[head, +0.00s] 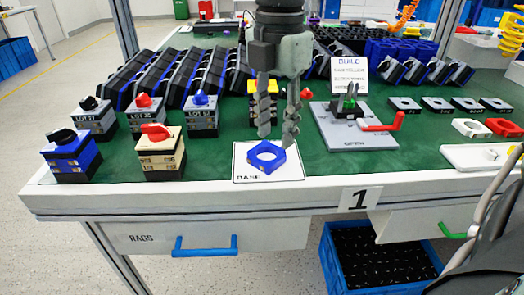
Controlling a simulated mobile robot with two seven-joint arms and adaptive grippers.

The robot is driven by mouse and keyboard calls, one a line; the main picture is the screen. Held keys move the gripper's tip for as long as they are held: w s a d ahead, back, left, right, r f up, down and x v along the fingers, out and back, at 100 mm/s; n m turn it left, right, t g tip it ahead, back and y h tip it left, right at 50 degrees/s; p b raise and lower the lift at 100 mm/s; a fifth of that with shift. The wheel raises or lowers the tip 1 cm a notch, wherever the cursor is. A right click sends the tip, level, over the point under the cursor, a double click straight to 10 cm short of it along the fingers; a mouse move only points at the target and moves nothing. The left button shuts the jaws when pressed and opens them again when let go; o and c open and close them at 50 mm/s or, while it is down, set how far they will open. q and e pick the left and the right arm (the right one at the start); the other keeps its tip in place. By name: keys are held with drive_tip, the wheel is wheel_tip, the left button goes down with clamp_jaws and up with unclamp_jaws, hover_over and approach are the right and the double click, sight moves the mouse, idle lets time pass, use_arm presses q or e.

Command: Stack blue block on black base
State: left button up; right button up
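A blue square block (265,157) with a round hole through it lies flat on the white card (243,167) marked BASE, near the table's front edge. I cannot tell whether a black base lies under it. My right gripper (276,139) hangs from the top of the head view, its fingers pointing down. The fingers stand apart with nothing seen between them. Their tips are just above or behind the back of the blue block; I cannot tell whether they touch it. My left gripper is not in view.
Several finished switch stacks (161,150) stand to the left. A grey fixture with a red handle (382,124) stands right of the card, before the BUILD sign (349,73). Grey plates (438,104) and a white tray (470,157) lie farther right.

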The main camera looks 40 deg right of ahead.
sight(278, 159)
drive_tip(key=f, duration=0.5)
drive_tip(key=shift+s+d+f, duration=0.15)
drive_tip(key=shift+d, duration=0.05)
clamp_jaws()
